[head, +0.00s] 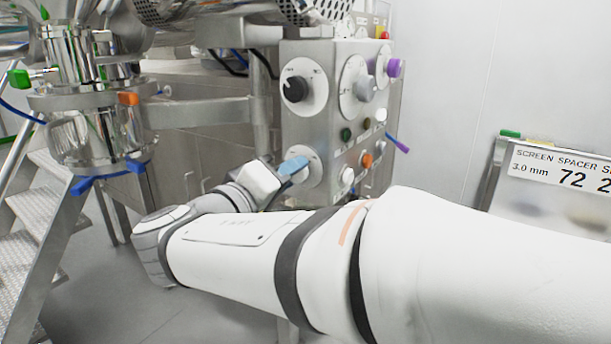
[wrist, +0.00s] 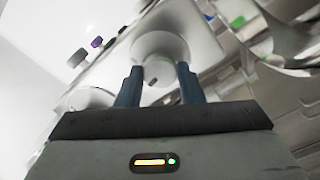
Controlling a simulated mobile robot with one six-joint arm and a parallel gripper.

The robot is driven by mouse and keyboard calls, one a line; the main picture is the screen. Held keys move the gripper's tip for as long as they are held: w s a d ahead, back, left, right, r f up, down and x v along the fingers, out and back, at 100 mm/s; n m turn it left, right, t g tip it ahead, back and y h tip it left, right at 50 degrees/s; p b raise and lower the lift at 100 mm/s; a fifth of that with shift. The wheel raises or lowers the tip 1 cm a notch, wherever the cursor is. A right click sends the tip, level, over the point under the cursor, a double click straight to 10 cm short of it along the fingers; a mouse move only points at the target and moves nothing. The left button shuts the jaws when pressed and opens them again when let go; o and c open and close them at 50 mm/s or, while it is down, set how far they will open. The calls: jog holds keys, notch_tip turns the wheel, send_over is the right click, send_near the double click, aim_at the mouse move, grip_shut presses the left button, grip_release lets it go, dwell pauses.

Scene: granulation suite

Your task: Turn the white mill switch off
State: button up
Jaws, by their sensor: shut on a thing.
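The white mill switch appears as a pale round plate and knob (wrist: 160,47) at my fingertips in the wrist view. In the head view its round plate (head: 315,168) is at the lower left of the grey control panel (head: 325,115). My gripper (head: 294,166) reaches the panel front there, its blue fingers hiding most of the knob. In the wrist view my gripper (wrist: 161,73) has one finger on each side of the knob, shut on it. The knob's pointer and markings are too small or hidden to read.
Above it on the panel are a black knob (head: 294,89), a white dial (head: 360,88) and a purple knob (head: 393,67). An orange knob (head: 366,160) and a white knob (head: 346,176) sit close to the right. Steel steps (head: 40,215) stand at the left.

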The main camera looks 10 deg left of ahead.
jog(key=shift+n+p, duration=1.3)
jog(key=shift+n, duration=2)
jog(key=o, duration=1)
jog(key=v, duration=0.7)
jog(key=shift+s+a, duration=0.15)
jog(key=shift+s, duration=0.2)
